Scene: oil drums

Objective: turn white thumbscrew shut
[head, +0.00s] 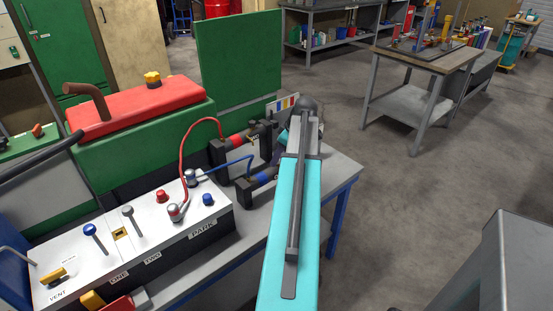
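I cannot make out a white thumbscrew in the head view. A white panel (150,235) on the bench carries a blue knob (90,229), a grey lever (127,211), a red knob (162,196), a second blue knob (208,199) and a yellow handle (53,275) by the label VENT. My teal arm reaches forward over the bench's right end, and its far end is beside dark blocks with a red-banded fitting (238,139) and a blue-banded fitting (263,178). My gripper's fingers do not show.
A red hose (186,150) and a blue hose (235,168) arch between the panel and the fittings. A red-topped green machine (140,110) stands behind the panel. A wood-topped table (428,57) stands at the back right. The floor (400,190) right of the bench is clear.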

